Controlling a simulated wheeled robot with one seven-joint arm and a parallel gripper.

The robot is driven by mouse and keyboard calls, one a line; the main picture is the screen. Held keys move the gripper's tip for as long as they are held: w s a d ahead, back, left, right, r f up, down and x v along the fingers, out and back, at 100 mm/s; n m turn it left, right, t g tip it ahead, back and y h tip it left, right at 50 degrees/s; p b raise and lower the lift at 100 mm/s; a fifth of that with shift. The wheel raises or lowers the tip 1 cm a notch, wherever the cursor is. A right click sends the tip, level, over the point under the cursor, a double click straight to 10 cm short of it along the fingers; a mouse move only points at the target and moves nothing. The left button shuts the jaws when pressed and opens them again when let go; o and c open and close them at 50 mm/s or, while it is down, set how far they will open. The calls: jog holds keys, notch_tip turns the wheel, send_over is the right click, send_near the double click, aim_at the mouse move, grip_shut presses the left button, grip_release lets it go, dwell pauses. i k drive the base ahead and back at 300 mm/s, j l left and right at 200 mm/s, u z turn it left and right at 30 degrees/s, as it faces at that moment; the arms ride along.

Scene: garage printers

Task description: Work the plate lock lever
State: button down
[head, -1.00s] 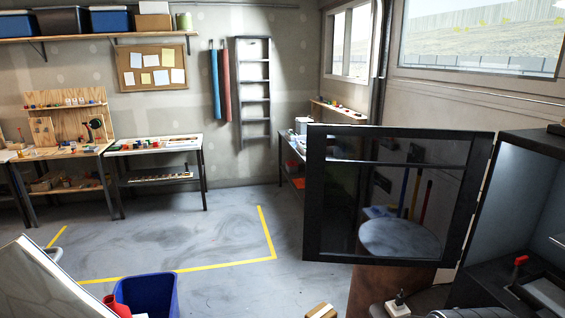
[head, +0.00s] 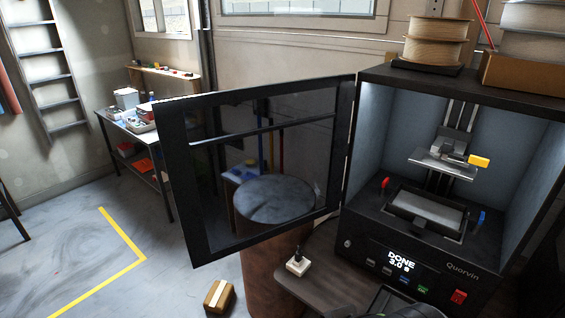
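The printer (head: 378,228) stands at the right with its lit chamber open and its screen reading "DONE". Inside, a grey plate assembly (head: 444,165) hangs on a vertical rail, with a yellow lever-like handle (head: 479,161) sticking out at its right. Below it is a rectangular tray (head: 428,209). A small red lever (head: 384,183) is at the tray's left and a small blue one (head: 481,217) at its right. No label shows which is the plate lock lever.
The printer's glass-panelled door (head: 178,185) is swung wide open to the left. A round-topped brown drum (head: 276,201) stands behind it. A small white-based item (head: 297,264) sits on the bench (head: 325,278). A carton (head: 219,297) lies on the floor. Filament spools (head: 437,31) are on top of the printer.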

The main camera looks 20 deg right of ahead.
aim_at(474, 160)
jog(key=i+j+z, duration=0.3)
jog(key=j+z, duration=0.2)
jog(key=i+j+z, duration=0.2)
jog(key=j+z, duration=0.25)
jog(key=j, duration=0.15)
jog(key=i+j+z, duration=0.1)
jog(key=j+z, duration=0.85)
jog(key=j, duration=0.3)
jog(key=k+j+z, duration=0.2)
jog(key=j+z, duration=0.3)
jog(key=i+l+u, duration=0.15)
jog(key=l, duration=0.2)
jog(key=i+l+u, duration=0.35)
jog(key=l, duration=0.4)
jog(key=i+l+u, duration=0.15)
jog(key=l, duration=0.25)
jog(key=i+l+u, duration=0.15)
jog(key=l, duration=0.25)
jog(key=l+u, duration=0.2)
jog(key=l, duration=0.2)
jog(key=i, duration=0.05)
